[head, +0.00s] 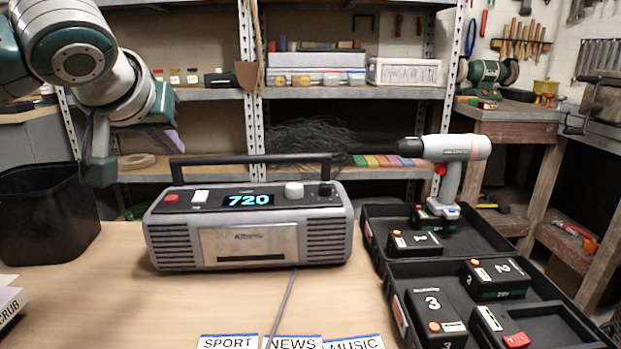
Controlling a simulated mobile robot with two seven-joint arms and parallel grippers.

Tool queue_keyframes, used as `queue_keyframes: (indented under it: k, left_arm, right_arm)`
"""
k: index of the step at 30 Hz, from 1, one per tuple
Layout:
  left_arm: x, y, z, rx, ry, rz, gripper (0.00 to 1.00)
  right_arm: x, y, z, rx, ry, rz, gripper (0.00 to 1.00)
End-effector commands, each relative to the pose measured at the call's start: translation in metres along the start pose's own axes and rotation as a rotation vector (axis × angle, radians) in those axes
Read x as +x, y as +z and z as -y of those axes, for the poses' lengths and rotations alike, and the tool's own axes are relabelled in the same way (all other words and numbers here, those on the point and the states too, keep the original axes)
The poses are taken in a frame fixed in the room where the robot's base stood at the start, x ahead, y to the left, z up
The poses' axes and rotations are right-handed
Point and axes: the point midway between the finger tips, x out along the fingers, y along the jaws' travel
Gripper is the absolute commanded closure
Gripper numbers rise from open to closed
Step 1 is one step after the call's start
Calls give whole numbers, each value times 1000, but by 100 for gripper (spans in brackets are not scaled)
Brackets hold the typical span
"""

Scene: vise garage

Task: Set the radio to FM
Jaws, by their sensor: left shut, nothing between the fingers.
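The grey radio (252,228) stands on the table with its black carry handle (250,160) raised. Its lit display (248,200) reads 720 in blue. Left of the display are a red button (171,198) and a white switch (200,196); any markings beside them are too small to read. Right of it are a white knob (294,189) and a black knob (326,189). My left gripper (98,172) is shut and empty, pointing down to the left of the radio and apart from it. My right gripper is not in view.
A black bin (45,215) stands at the left. A black case (490,290) with numbered battery packs lies open at the right, with a drill (445,165) upright in it. SPORT, NEWS and MUSIC cards (290,342) lie in front. A cable (283,308) runs forward from the radio.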

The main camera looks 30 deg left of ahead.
Motion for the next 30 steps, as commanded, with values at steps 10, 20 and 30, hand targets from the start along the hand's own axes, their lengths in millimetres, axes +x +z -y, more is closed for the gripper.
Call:
queue_keyframes:
  k: [10,20,30]
  left_arm:
    - [67,2,0,-2,-2,0,100]
    - [111,22,0,2,1,1,100]
    - [118,29,0,2,2,-1,100]
  right_arm:
    - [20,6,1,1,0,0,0]
    - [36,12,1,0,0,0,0]
    - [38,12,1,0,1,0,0]
